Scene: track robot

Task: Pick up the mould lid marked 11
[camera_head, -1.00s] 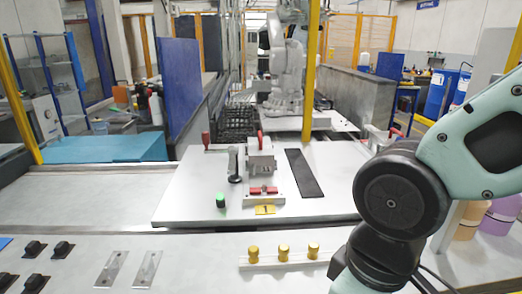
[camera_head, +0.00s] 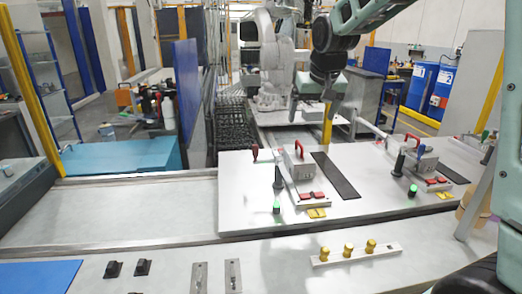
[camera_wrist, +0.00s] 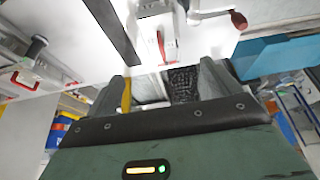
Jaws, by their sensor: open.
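Two grey mould units with red handles stand on the white table. The left mould lid (camera_head: 299,168) and the right mould lid (camera_head: 424,163) each have red clamps and a yellow tag in front. I cannot read a mark 11 on either. My gripper (camera_head: 318,106) hangs in the air beyond and above the left mould, apart from it. In the wrist view my gripper (camera_wrist: 160,82) is open, with nothing between its fingers. A mould with a red handle (camera_wrist: 161,44) shows just past the fingertips, and another lies at the left.
A black strip (camera_head: 335,175) lies between the moulds. Dark handles and green buttons stand beside them. A rail with yellow knobs (camera_head: 348,249), metal plates and black clips sit on the front bench. A robot arm (camera_head: 270,65) stands behind. The bench's left middle is clear.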

